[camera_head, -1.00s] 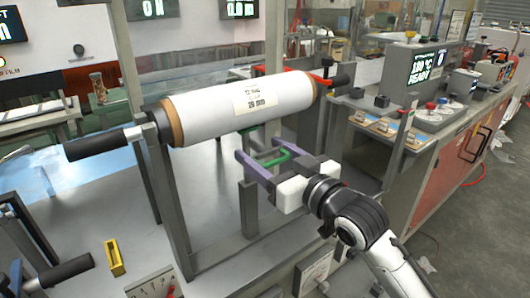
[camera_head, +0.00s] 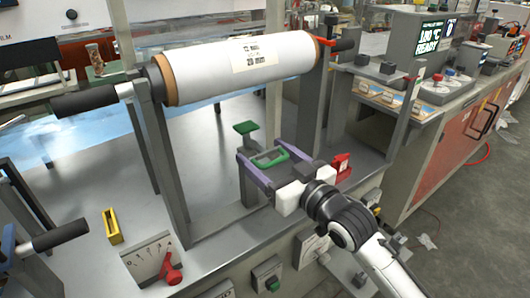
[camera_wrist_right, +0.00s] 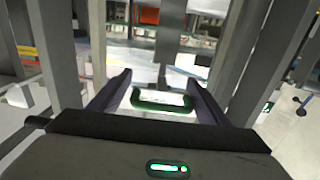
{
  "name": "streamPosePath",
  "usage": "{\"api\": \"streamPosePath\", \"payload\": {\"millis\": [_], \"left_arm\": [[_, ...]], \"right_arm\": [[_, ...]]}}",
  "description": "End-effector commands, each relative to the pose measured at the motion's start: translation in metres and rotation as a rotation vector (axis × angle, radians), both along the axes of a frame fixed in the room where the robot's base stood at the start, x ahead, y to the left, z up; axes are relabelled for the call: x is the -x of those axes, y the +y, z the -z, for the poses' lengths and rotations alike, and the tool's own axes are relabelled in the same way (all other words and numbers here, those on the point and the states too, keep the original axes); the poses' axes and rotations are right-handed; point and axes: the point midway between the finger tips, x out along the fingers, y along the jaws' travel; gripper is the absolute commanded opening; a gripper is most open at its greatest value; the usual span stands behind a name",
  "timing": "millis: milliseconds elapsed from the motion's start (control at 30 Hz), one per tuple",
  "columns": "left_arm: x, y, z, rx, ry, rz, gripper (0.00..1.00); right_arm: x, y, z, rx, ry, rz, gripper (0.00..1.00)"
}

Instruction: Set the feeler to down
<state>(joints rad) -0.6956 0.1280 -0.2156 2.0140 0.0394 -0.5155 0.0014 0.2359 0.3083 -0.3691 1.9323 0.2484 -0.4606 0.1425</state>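The feeler appears as a green pad (camera_head: 245,127) on a thin stem above a grey post, with a green loop handle (camera_head: 270,158) in front. The pad stands below the white film roll, with a clear gap between them. My right gripper (camera_head: 263,155) reaches in from the lower right. Its purple fingers lie on both sides of the handle. In the right wrist view the handle (camera_wrist_right: 162,101) spans the space between the fingers and appears to touch both. The link between handle and pad is partly hidden. My left gripper is out of view.
The white film roll (camera_head: 240,65) hangs across grey uprights above the metal bench. A red part (camera_head: 341,167) is right of my gripper. A red lever on a scale plate (camera_head: 171,270) and a yellow block (camera_head: 112,226) are at lower left.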

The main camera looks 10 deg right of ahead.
Motion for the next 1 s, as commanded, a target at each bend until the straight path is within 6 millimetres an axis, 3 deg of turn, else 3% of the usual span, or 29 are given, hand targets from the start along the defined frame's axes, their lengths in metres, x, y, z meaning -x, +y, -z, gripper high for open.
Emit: {"api": "streamPosePath", "payload": {"millis": [267, 700, 1000], "left_arm": [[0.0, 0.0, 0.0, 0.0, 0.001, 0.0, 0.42], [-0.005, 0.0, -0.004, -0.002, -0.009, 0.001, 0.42], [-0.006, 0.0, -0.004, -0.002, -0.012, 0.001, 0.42]], "right_arm": [[0.004, -0.001, -0.003, -0.004, -0.005, -0.003, 0.7], [0.076, -0.033, -0.001, 0.0, -0.001, -0.002, 0.7], [0.094, -0.042, -0.002, -0.003, -0.003, -0.001, 0.7]]}}
